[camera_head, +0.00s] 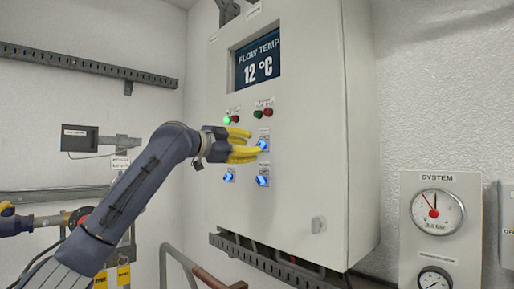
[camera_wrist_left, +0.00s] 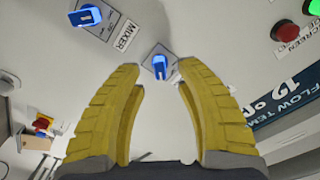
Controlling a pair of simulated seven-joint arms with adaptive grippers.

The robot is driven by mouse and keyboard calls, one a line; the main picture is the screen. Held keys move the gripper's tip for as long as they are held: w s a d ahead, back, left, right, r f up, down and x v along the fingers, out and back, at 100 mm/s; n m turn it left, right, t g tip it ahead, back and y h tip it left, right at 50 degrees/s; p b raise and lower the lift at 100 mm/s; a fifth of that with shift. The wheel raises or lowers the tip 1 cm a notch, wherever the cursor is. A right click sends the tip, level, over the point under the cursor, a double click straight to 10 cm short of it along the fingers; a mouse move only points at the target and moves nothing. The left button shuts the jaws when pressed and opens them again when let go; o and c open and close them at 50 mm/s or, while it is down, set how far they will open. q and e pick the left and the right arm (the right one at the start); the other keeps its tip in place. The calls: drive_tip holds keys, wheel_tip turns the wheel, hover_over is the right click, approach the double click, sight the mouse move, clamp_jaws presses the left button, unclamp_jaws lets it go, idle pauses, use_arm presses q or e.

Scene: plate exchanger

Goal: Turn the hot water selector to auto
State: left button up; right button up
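The control cabinet (camera_head: 295,205) carries several blue-lit selectors. One selector (camera_head: 263,144) sits right at my left gripper (camera_head: 261,143); in the left wrist view this knob (camera_wrist_left: 159,67) shows between the two yellow fingers. My left gripper (camera_wrist_left: 160,75) is open, its fingertips apart on either side of the knob; I cannot tell whether they touch it. The label plate around the knob is too small to read, so I cannot confirm which selector it is. A selector labelled MIXER (camera_wrist_left: 85,16) lies at the upper left of the wrist view. My right gripper is not in view.
Other blue selectors (camera_head: 229,177) (camera_head: 262,181) sit lower on the panel. A lit green lamp (camera_head: 227,120) and red buttons are above. The display (camera_head: 258,61) reads flow temp 12 °C. A gauge panel (camera_head: 438,215) is at right, a rail (camera_head: 85,66) at left.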

use_arm(q)
drive_tip(key=v, duration=0.8)
drive_tip(key=shift+d, duration=0.1)
